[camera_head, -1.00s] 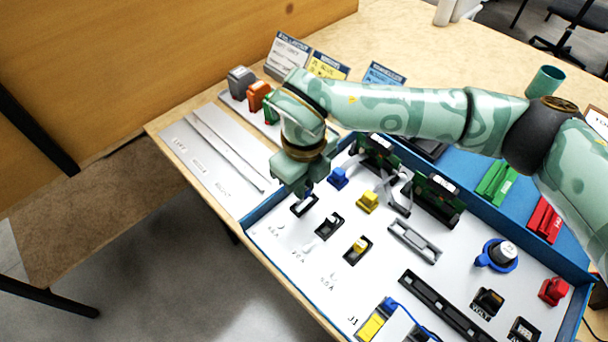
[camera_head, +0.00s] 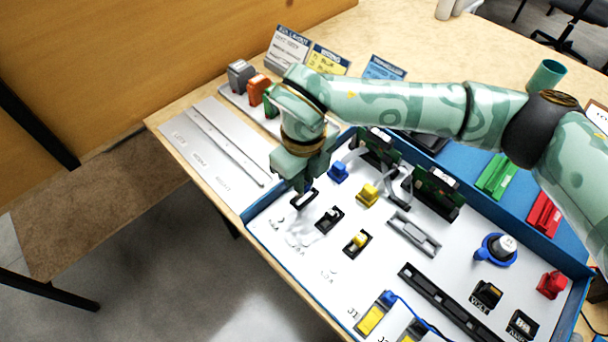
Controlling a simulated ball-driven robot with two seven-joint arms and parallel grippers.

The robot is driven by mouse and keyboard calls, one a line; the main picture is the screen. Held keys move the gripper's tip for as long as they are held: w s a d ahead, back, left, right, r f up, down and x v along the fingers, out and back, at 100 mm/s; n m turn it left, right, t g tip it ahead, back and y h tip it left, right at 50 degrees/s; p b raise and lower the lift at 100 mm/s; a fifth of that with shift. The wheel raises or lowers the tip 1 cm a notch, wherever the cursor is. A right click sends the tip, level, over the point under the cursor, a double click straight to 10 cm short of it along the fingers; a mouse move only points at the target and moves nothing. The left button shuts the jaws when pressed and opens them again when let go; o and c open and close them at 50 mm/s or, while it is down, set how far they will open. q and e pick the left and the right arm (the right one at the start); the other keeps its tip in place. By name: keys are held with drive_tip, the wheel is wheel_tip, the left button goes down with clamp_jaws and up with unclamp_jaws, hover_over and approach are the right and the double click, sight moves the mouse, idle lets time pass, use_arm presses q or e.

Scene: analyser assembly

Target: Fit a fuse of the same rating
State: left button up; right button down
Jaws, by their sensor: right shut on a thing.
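My right gripper (camera_head: 302,186) points down just above the first black fuse holder (camera_head: 307,202) at the left end of the panel. It is shut on a small piece, likely a fuse, which its fingers almost wholly hide. I cannot tell whether the piece touches the holder. Small rating marks are printed beside the holders, too small to read surely. My left gripper is not in view.
Grey (camera_head: 240,75) and orange (camera_head: 259,89) blocks stand in a rack behind my wrist, with label cards (camera_head: 288,48) behind them. Blue (camera_head: 338,173) and yellow (camera_head: 369,194) connectors and upright circuit boards (camera_head: 435,192) stand close to the right. A blue rim borders the panel.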

drive_tip(key=shift+f, duration=0.2)
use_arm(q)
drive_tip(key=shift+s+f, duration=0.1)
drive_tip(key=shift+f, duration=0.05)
use_arm(e)
drive_tip(key=shift+f, duration=0.5)
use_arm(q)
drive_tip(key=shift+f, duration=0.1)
use_arm(e)
drive_tip(key=shift+f, duration=0.45)
idle(0.4)
drive_tip(key=c, duration=1)
unclamp_jaws()
drive_tip(key=shift+c, duration=0.2)
drive_tip(key=shift+r+p, duration=2.25)
drive_tip(key=shift+r, duration=1.35)
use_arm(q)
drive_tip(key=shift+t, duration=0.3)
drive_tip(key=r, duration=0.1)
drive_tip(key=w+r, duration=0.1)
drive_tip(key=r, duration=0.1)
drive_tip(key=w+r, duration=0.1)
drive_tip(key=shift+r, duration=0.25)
